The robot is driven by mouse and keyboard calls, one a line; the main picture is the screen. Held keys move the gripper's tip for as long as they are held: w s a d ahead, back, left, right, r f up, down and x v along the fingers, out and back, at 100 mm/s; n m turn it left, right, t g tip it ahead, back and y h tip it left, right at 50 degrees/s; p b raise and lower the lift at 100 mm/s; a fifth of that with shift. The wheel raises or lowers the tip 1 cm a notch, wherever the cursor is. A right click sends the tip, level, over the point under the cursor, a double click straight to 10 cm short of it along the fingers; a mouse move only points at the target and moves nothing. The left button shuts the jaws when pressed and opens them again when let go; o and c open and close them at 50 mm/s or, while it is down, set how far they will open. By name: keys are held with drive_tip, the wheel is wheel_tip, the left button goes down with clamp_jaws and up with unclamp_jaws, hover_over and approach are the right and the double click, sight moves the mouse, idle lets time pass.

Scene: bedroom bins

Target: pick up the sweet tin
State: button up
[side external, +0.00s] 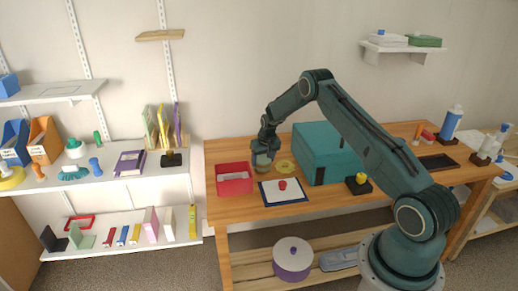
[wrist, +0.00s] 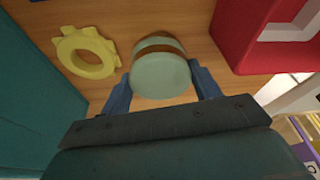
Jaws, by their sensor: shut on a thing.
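The sweet tin (wrist: 160,75), a round tin with a pale green lid and a brown and pale banded side, is between the fingers in the wrist view. In the side view the tin (side external: 262,162) shows small at table level, partly hidden by my gripper. My gripper (side external: 264,152) points down over the table and is shut on the tin. In the wrist view its two blue fingers (wrist: 162,88) touch the tin on both sides. I cannot tell whether the tin rests on the table or is just clear of it.
A red bin (side external: 234,179) stands left of the tin. A yellow ring (side external: 286,167) lies right of it, before a large teal box (side external: 325,150). A blue-edged white board (side external: 282,198) with a red object (side external: 282,184) lies in front. A yellow item on a black base (side external: 359,183) stands further right.

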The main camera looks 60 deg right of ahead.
sight(263, 159)
wheel_tip(263, 159, up, 19)
idle(0.5)
